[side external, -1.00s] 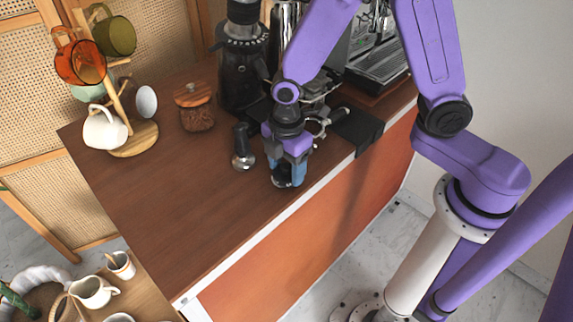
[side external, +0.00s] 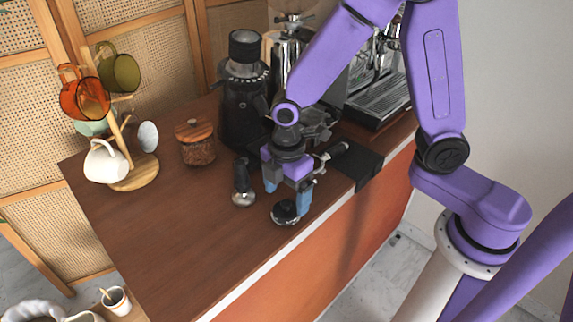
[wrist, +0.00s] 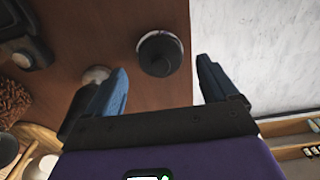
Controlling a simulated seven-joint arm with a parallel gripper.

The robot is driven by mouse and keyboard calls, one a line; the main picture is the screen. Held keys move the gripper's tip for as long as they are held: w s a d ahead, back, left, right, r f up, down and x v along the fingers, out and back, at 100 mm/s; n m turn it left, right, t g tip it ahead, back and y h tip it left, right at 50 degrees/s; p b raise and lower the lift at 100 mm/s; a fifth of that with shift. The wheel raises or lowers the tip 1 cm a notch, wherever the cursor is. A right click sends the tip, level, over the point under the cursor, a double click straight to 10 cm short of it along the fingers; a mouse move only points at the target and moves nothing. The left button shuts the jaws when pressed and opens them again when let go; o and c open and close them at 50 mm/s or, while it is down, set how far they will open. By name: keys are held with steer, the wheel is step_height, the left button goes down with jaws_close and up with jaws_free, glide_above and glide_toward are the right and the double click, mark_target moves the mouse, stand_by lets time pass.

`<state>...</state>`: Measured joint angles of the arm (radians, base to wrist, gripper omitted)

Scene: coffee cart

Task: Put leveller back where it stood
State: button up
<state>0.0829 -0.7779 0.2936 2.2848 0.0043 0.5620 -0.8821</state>
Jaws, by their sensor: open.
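The leveller, a low black round puck with a light metal rim, sits on the brown counter near its front edge in the side view (side external: 286,213). It also shows in the wrist view (wrist: 159,54), ahead of and between the lines of the two fingers. My gripper (side external: 287,198) is open, its blue fingers spread wide just above and around the leveller in the side view. In the wrist view my gripper (wrist: 160,88) holds nothing, and there is a gap between each finger and the leveller.
A tamper (side external: 242,185) with a black handle stands just left of the leveller. A grinder (side external: 245,100), a wood-lidded jar (side external: 197,143) and a mug tree (side external: 135,172) stand behind and left. A black mat (side external: 357,165) lies to the right. The counter's front-left (side external: 180,235) is clear.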

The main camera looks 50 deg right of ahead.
mark_target(287, 202)
step_height(287, 202, up, 9)
stand_by(0.3)
steer(key=s+d+m, duration=0.2)
steer(key=s+d, duration=0.3)
steer(key=s, duration=0.4)
steer(key=s+d+m, duration=0.3)
steer(key=s+d, duration=0.3)
steer(key=s, duration=0.3)
steer(key=shift+d, duration=0.15)
